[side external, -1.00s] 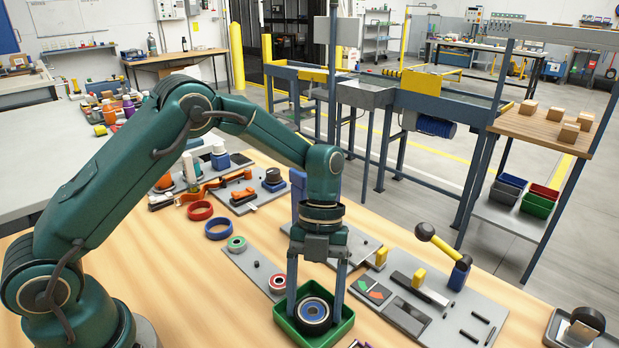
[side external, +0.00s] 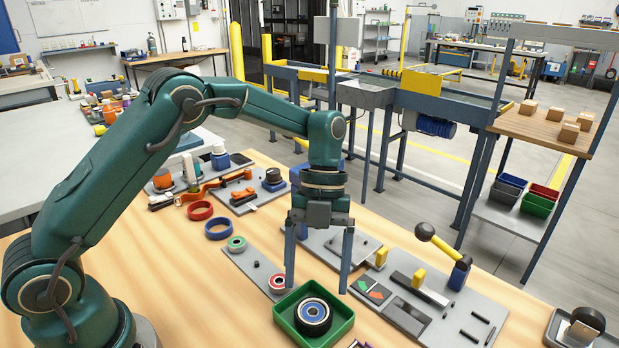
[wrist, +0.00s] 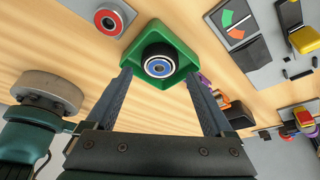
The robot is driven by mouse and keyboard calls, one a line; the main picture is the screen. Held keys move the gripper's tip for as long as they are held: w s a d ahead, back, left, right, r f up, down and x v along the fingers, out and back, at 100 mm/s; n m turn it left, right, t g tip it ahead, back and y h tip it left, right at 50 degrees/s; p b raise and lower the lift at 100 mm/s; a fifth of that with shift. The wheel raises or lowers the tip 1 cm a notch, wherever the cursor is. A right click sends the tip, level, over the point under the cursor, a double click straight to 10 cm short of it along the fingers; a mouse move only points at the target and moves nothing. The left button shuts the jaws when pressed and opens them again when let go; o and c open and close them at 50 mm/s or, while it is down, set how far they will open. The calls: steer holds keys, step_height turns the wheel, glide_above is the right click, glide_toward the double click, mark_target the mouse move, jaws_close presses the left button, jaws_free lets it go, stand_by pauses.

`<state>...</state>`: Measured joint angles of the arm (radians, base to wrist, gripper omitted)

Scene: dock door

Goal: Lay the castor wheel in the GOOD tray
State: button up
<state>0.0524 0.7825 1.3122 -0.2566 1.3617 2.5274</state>
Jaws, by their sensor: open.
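The castor wheel (side external: 313,315), black with a blue ring and a metal centre, lies flat in the green tray (side external: 341,328). In the wrist view the wheel (wrist: 159,64) sits inside the green tray (wrist: 183,48), between and beyond my fingers. My gripper (side external: 317,287) is open and empty, its two fingers raised above and behind the tray, apart from the wheel. In the wrist view my gripper (wrist: 160,85) also shows with its fingers spread wide. No lettering on the tray can be read.
A grey plate with red and green rings (side external: 237,243) lies left of the tray. A fixture with a black-knobbed lever (side external: 425,232) and a red-green gauge (side external: 375,292) stand to the right. Red and blue rings lie farther back. The wooden front left is clear.

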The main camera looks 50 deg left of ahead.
steer(key=a+r+n+t, duration=0.3)
steer(key=r+n, duration=0.5)
steer(key=r, duration=0.4)
steer(key=s+a+f+n+t+y, duration=0.1)
steer(key=s+a+n+t, duration=0.1)
steer(key=s+n, duration=0.4)
steer(key=s+a+n+t+y, duration=0.1)
steer(key=s+n+t, duration=0.3)
steer(key=n, duration=1)
steer(key=shift+s+a+f+y, duration=0.35)
steer(key=shift+s+a+y, duration=0.05)
steer(key=shift+s, duration=1.35)
